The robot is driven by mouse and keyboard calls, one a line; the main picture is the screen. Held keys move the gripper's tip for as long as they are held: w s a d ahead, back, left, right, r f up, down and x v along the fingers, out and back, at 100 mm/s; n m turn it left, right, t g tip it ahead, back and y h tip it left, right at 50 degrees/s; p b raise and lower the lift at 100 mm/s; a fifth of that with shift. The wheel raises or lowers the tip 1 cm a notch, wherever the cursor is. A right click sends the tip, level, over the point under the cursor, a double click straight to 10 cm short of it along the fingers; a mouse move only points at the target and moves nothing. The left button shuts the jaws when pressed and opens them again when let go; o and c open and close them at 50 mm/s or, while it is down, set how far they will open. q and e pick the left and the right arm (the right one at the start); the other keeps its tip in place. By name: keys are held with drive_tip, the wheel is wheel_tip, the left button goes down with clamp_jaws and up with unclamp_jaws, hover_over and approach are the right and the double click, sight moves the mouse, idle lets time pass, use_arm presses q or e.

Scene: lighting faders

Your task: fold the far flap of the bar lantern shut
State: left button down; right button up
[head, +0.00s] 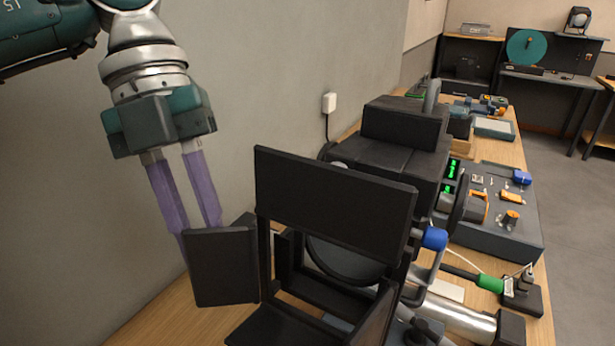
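The bar lantern (398,155) is black, with a lens framed by several hinged flaps. A large top flap (335,195) stands raised across the front. A left flap (222,265), on the wall side, is swung outward, away from the lens opening. A lower flap (275,328) and a right flap (375,322) also stand out from the frame. My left gripper (199,228) hangs down from the upper left, its two purple fingers apart with nothing visible between them. The fingertips are partly hidden behind the left flap's upper edge; I cannot tell whether they touch it. My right gripper is out of view.
The lantern is over a wooden bench (150,318) along a grey wall. A blue knob (434,238) and a silver cylinder (462,318) are on its right. A grey console (500,222) with orange and blue parts lies beyond. The space left of the flap, towards the wall, looks clear.

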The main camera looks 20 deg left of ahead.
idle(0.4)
use_arm(q)
drive_tip(key=shift+w+d+f+m+g+y+b, duration=0.15)
drive_tip(key=shift+w+m+g+y+b, duration=0.3)
drive_tip(key=shift+m+b, duration=0.8)
drive_tip(key=shift+w+d+r+m+g+y+b, duration=0.15)
drive_tip(key=shift+w+m+g+b, duration=0.55)
drive_tip(key=shift+m, duration=0.85)
drive_tip(key=shift+w+d+f+m+g+y+b, duration=0.25)
drive_tip(key=shift+w+m+b, duration=0.4)
drive_tip(key=shift+m+b, duration=0.75)
drive_tip(key=shift+a+r, duration=0.1)
drive_tip(key=shift+r, duration=0.05)
drive_tip(key=c, duration=0.8)
unclamp_jaws()
drive_tip(key=shift+o, duration=0.2)
